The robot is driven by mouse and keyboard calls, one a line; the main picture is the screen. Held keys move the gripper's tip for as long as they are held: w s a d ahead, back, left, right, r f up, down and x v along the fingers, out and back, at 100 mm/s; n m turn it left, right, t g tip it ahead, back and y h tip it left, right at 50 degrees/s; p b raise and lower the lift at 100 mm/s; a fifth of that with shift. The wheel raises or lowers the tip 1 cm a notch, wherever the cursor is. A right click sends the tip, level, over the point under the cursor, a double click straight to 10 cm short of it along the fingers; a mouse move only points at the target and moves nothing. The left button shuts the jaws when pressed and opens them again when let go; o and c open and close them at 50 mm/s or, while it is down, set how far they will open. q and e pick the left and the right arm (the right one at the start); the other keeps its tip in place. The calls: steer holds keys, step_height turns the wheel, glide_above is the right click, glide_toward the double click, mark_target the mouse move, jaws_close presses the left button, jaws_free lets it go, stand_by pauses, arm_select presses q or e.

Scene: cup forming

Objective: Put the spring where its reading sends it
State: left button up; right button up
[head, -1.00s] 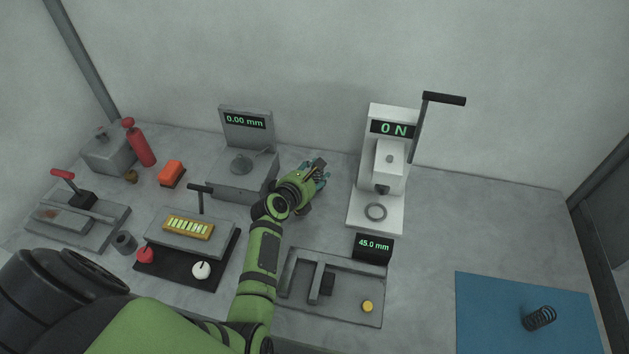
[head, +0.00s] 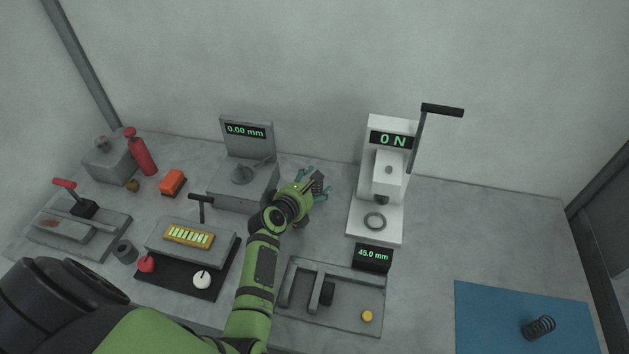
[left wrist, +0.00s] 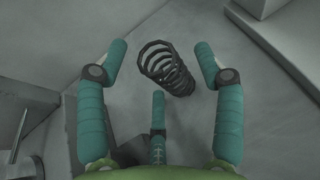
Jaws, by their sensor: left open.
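My left gripper (head: 312,187) is open on the bench, between the 0.00 mm gauge and the white press. In the left wrist view a dark coil spring (left wrist: 167,68) lies tilted between its spread teal fingers, with a visible gap on each side. In the head view this spring (head: 318,181) is mostly hidden by the hand. A second dark spring (head: 538,328) lies on the blue mat (head: 490,310) at the front right. The white press (head: 403,222) reads 0 N. The grey gauge (head: 245,145) reads 0.00 mm. The slide fixture's display (head: 373,256) reads 45.0 mm. My right gripper is not in view.
A lever press (head: 70,240), a grey box (head: 108,165), a red bottle (head: 141,153) and an orange block (head: 172,181) stand at the left. A fixture with a yellow plate (head: 188,236) is nearer. The bench between press and mat is clear.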

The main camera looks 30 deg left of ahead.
arm_select(q)
steer(key=p+v, duration=0.3)
steer(key=v, duration=0.2)
steer(key=p+v, duration=0.3)
steer(key=v, duration=0.2)
steer(key=shift+w+r, duration=0.1)
steer(key=shift+r, duration=0.15)
steer(key=shift+s, duration=0.4)
